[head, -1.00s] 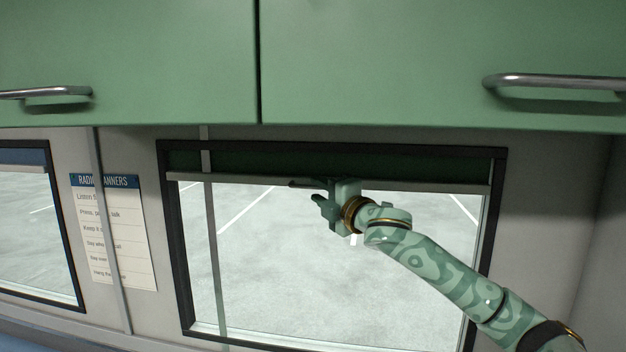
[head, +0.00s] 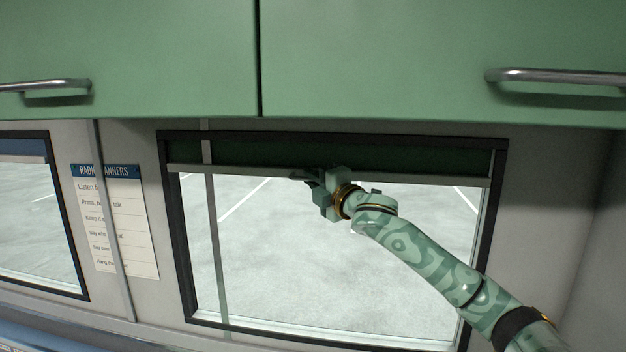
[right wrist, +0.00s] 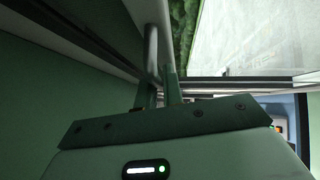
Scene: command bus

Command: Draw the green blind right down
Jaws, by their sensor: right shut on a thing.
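The dark green blind (head: 260,157) is a short strip across the top of the middle window, with a pale bar (head: 430,180) along its lower edge. Most of the glass below is uncovered. My right gripper (head: 310,181) is at the middle of that bar, shut on the blind's pull handle (head: 297,176). In the right wrist view the handle (right wrist: 151,48) is a grey rod running to between the fingers (right wrist: 158,90). The fingers hide part of the handle. My left gripper is not in view.
Green overhead cabinets (head: 380,60) with metal handles hang just above the window. A thin grey vertical pole (head: 212,210) crosses the window's left part. A notice (head: 125,220) and another window with a blue blind (head: 22,155) are at left.

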